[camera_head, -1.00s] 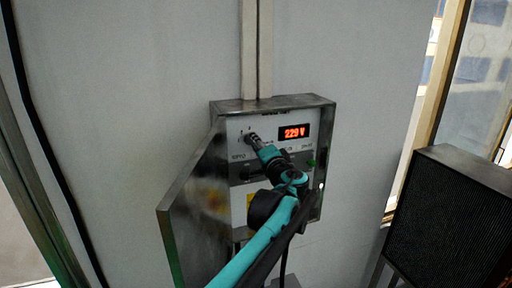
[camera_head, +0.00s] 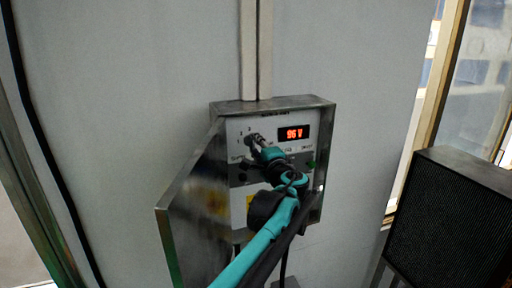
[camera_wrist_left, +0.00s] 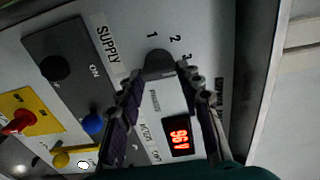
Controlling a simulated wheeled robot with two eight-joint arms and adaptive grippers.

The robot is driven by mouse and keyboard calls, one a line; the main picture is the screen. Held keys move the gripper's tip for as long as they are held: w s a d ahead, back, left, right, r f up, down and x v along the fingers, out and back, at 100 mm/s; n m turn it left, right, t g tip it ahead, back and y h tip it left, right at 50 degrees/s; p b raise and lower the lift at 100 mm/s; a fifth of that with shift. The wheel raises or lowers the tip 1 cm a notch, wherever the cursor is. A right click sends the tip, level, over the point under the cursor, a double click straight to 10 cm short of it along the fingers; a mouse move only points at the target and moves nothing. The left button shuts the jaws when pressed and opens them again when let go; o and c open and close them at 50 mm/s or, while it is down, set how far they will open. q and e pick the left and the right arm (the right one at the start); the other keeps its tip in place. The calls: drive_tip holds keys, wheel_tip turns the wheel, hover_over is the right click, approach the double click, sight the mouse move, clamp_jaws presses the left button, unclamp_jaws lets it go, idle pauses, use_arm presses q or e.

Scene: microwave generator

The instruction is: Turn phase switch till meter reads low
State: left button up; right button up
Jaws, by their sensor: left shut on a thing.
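The phase switch (camera_wrist_left: 158,62) is a dark rounded knob with the numbers 1, 2 and 3 beside it in the left wrist view. My left gripper (camera_wrist_left: 163,86) has its two fingers on either side of the knob and is shut on it. In the head view the left gripper (camera_head: 256,142) reaches the upper left of the panel and hides most of the knob. The meter (camera_head: 292,132) shows 96 V in red digits. The meter also shows in the left wrist view (camera_wrist_left: 180,140), between the fingers. My right gripper is not in view.
The metal box (camera_head: 325,115) hangs on a grey wall, with its door (camera_head: 190,210) swung open to the left. A red knob on a yellow plate (camera_wrist_left: 18,122) and a black knob (camera_wrist_left: 55,68) sit nearby. A black slatted unit (camera_head: 450,215) stands at right.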

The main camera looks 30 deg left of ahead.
use_arm(q)
drive_tip(key=o, duration=1.2)
drive_tip(key=shift+c, duration=0.2)
drive_tip(key=shift+d, duration=0.1)
drive_tip(key=v, duration=1.2)
drive_tip(key=s+a+f+n+g+h+b, duration=0.1)
drive_tip(key=s+f+h+b, duration=0.3)
drive_tip(key=f, duration=0.6)
drive_tip(key=s+a+f+n+g+y+b, duration=0.1)
drive_tip(key=s+f+b, duration=0.1)
drive_tip(key=f+b, duration=0.6)
drive_tip(key=s+d+f+n+h+b, duration=0.2)
drive_tip(key=s+d+f+h+b, duration=0.1)
drive_tip(key=f, duration=1.2)
drive_tip(key=s+d+f+n+g+h+b, duration=0.1)
drive_tip(key=s+d+f+h+b, duration=0.3)
drive_tip(key=f+b, duration=0.6)
drive_tip(key=s+d+f+n+g+h+b, duration=0.1)
drive_tip(key=s+d+f+n+h+b, duration=0.2)
drive_tip(key=f, duration=1.7)
drive_tip(key=s+d+b, duration=0.3)
drive_tip(key=s, duration=0.2)
drive_tip(key=shift+d+h+b, duration=0.2)
drive_tip(key=shift+h+b, duration=0.15)
drive_tip(key=shift+h, duration=0.05)
